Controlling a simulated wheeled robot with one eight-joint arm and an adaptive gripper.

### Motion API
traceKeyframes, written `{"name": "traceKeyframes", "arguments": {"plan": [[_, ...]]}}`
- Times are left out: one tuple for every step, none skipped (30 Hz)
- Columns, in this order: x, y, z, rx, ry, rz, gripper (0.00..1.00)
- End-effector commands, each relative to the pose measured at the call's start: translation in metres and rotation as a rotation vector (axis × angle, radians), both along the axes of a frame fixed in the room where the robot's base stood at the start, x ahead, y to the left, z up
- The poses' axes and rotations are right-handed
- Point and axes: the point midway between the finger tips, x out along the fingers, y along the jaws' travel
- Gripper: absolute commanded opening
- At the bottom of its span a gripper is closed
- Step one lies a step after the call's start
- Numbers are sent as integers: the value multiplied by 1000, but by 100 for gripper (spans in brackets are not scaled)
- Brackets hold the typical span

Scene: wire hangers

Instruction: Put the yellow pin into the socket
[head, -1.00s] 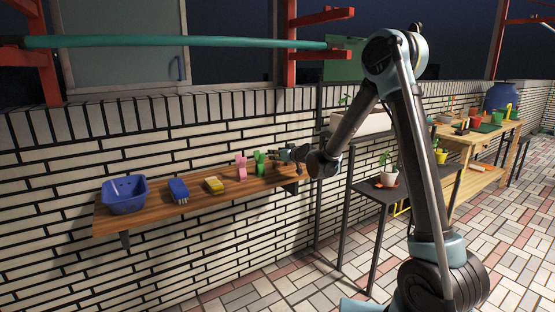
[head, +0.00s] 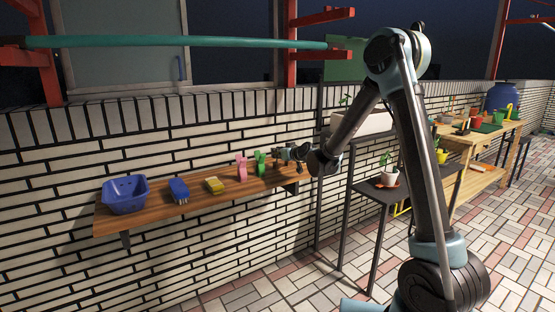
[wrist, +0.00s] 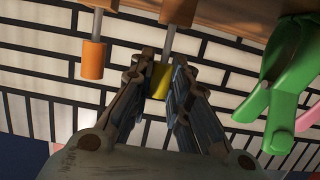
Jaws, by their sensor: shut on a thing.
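My gripper (wrist: 156,88) is shut on the yellow pin (wrist: 160,80) in the wrist view. Only a short part of the yellow pin shows between the fingers; the rest is hidden by them. A thin metal rod runs from the yellow part up to a brown cylinder (wrist: 179,11) by the wooden shelf. I cannot tell whether this cylinder is the socket, or whether the pin touches it. In the head view my gripper (head: 281,153) is at the right end of the wall shelf; the pin is too small to make out there.
An orange cylinder on a metal rod (wrist: 93,59) hangs left of my gripper. A green clip (head: 260,162) and a pink clip (head: 242,168) stand close by on the shelf (head: 150,216). Further left are a yellow sponge (head: 214,185), a blue brush (head: 179,190) and a blue basket (head: 125,193).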

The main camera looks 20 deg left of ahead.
Motion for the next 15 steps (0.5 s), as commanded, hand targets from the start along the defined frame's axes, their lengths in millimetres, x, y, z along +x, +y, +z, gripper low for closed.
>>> {"name": "traceKeyframes", "arguments": {"plan": [[0, 0, 2, 0, 0, 0, 0], [0, 0, 3, 0, 0, 0, 0], [0, 0, 4, 0, 0, 0, 0], [0, 0, 5, 0, 0, 0, 0], [0, 0, 6, 0, 0, 0, 0], [0, 0, 7, 0, 0, 0, 0], [0, 0, 8, 0, 0, 0, 0], [0, 0, 9, 0, 0, 0, 0], [0, 0, 11, 0, 0, 0, 0], [0, 0, 12, 0, 0, 0, 0], [0, 0, 12, 0, 0, 0, 0], [0, 0, 14, 0, 0, 0, 0], [0, 0, 15, 0, 0, 0, 0], [0, 0, 16, 0, 0, 0, 0], [0, 0, 17, 0, 0, 0, 0]]}}
